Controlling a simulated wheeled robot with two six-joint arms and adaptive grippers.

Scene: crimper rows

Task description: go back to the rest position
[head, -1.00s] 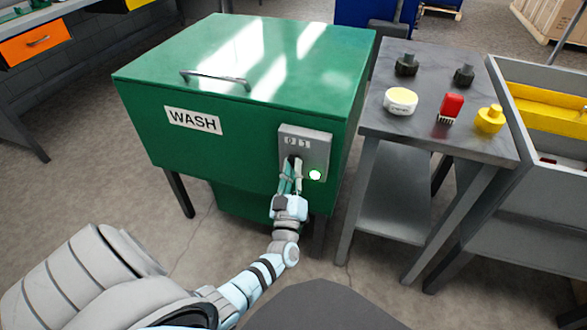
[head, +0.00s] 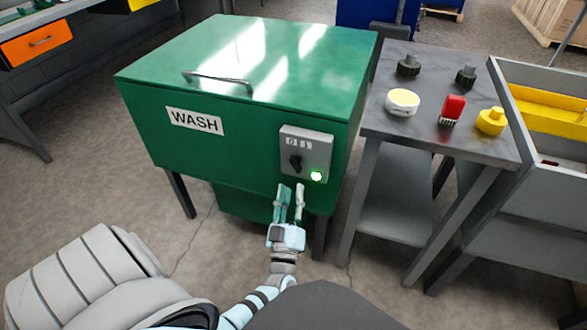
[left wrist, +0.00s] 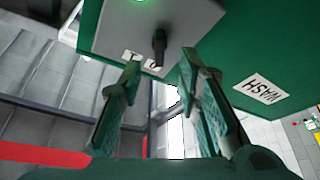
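My left gripper (head: 288,198) is open and empty, just below the grey switch panel (head: 318,145) on the front of the green wash machine (head: 150,105). Its two green fingers point up toward the panel and are apart from it. The black rotary switch (head: 296,163) on the panel is clear of the fingers. A green lamp (head: 316,176) glows beside it. In the left wrist view the open fingers (left wrist: 160,95) show with the black switch (left wrist: 159,46) beyond them. My right gripper is not in view.
A grey metal table (head: 441,130) to the right holds a white-and-yellow round tub (head: 402,102), a red stamp-like item (head: 452,108), a yellow item (head: 491,121) and black knobs. A grey bin (head: 550,175) stands at far right. Floor at left is free.

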